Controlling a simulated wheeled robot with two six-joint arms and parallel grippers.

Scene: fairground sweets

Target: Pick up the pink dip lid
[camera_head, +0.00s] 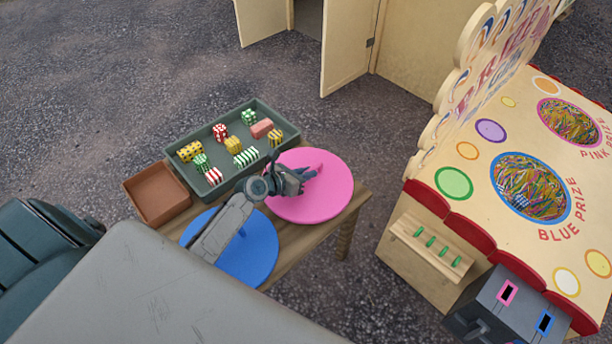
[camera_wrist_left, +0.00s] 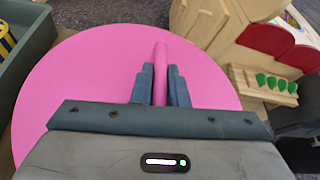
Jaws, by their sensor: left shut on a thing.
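The pink dip lid (camera_head: 330,195) is a flat pink disc with an upright pink handle, at the right end of the wooden table. It also fills much of the left wrist view (camera_wrist_left: 60,85). My left gripper (camera_head: 302,176) is over the disc, and in the left wrist view its two fingers (camera_wrist_left: 160,85) are shut on the lid's handle, one on each side. I cannot tell whether the disc is raised off the table. My right gripper is not in view.
A blue disc (camera_head: 258,250) lies on the table (camera_head: 298,238), partly under my left arm. A grey-green tray (camera_head: 243,114) holds several patterned sweets, with a brown box (camera_head: 157,193) beside it. The prize stall (camera_head: 440,225) stands to the right, across a gap of asphalt.

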